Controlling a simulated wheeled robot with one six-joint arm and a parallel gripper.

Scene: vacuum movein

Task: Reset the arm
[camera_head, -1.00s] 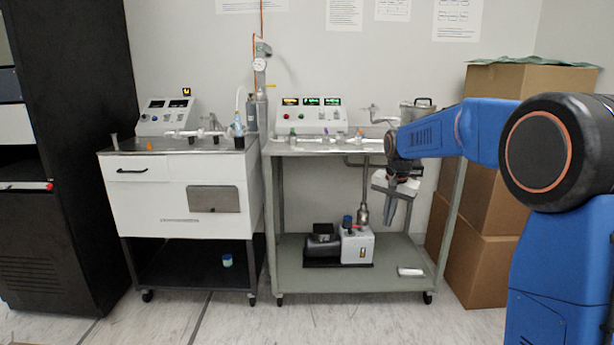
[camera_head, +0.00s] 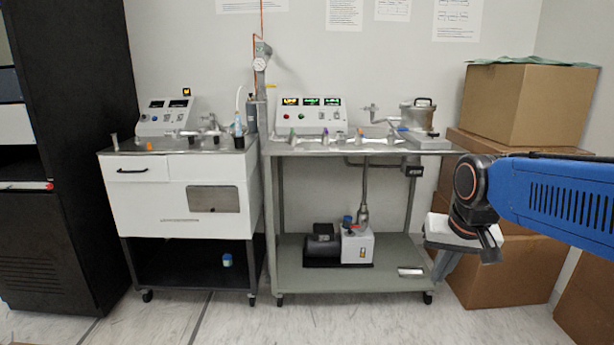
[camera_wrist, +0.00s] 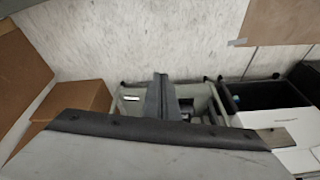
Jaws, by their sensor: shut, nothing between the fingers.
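My gripper (camera_head: 445,266) hangs at the right of the head view, fingers pointing down, in front of the right end of the grey cart and the cardboard boxes. Its fingers are together with nothing between them. My blue arm reaches in from the right edge. In the wrist view the closed fingers (camera_wrist: 160,98) show at the middle, against the cart. The grey housing fills the bottom of that view and hides what lies behind it.
The grey cart (camera_head: 330,280) carries a control box (camera_head: 310,112), a metal chamber (camera_head: 418,118) and a pump (camera_head: 357,245). A white cabinet cart (camera_head: 180,225) stands left of it. Cardboard boxes (camera_head: 525,105) are stacked at right. The floor in front is clear.

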